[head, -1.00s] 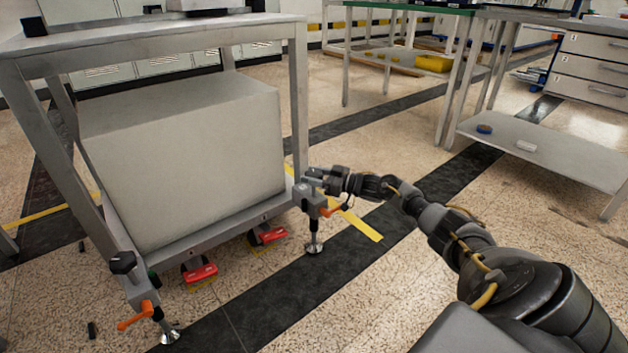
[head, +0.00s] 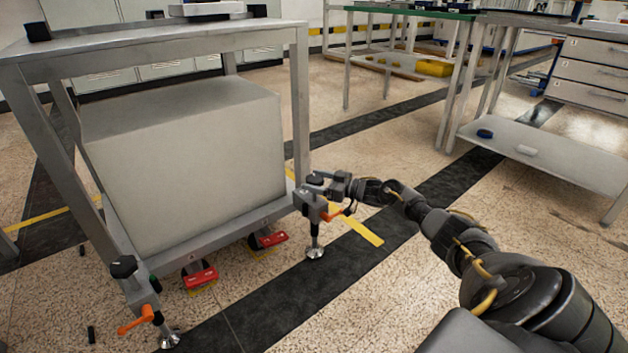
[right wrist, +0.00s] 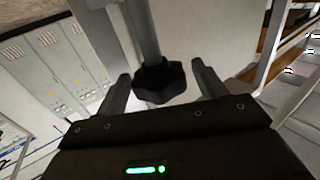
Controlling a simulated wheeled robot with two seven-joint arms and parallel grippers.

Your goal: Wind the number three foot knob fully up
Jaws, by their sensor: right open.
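The black foot knob (head: 316,181) sits on top of the bracket at the steel frame's right corner, above a round metal foot (head: 315,253). My right gripper (head: 325,187) is at this knob, its arm coming in from the right. In the right wrist view the lobed black knob (right wrist: 158,82) stands between the two spread fingers of the gripper (right wrist: 163,92), with gaps on both sides. A second black knob (head: 123,267) is on the front left foot bracket. I see no number on either. My left gripper is out of view.
An orange lever (head: 337,214) sticks out just below the right knob; another (head: 136,318) is at the left foot. Red pedals (head: 200,277) lie under the frame. A large grey block (head: 185,165) fills the frame. Floor to the right is open up to a bench shelf (head: 555,160).

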